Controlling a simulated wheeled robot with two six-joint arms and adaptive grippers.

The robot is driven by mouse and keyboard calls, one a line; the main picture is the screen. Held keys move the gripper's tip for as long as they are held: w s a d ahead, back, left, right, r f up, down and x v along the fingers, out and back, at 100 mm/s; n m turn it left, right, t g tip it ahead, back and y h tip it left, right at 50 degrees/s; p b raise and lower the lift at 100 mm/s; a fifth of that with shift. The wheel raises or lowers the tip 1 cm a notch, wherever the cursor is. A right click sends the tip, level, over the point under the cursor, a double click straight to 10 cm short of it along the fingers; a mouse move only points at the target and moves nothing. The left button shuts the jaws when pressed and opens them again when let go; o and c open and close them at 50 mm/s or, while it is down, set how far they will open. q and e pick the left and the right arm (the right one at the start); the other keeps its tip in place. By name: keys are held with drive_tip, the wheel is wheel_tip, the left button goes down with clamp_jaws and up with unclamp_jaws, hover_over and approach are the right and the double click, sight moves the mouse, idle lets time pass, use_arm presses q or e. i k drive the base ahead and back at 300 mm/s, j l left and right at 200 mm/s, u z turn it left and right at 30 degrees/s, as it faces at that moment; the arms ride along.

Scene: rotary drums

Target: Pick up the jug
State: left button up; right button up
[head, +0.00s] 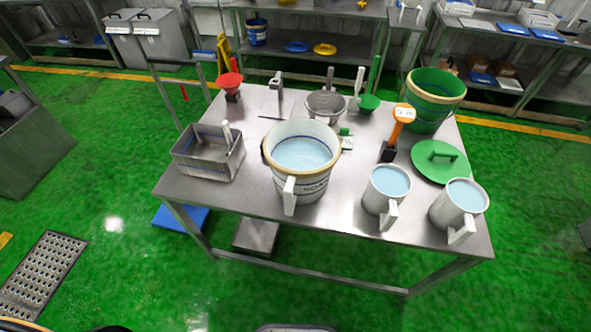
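Two grey jugs with handles facing me stand upright near the front right of the steel table (235,205). One jug (376,205) is left of the other jug (446,214), which is near the right corner. Both hold light blue liquid. A larger pale grey vessel (305,190) with a tan rim and a front handle stands at the middle front, also holding light blue liquid. I cannot tell which vessel the task means. Neither of my grippers is in view.
A steel box (210,165) stands at the table's left. A green bucket (432,105), a green lid (440,162) and an orange-headed device (402,117) are at the right. A strainer (325,107), a red funnel (230,83) and green scoops line the back. The front left edge is clear.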

sight(462, 201)
drive_tip(key=z, duration=1.5)
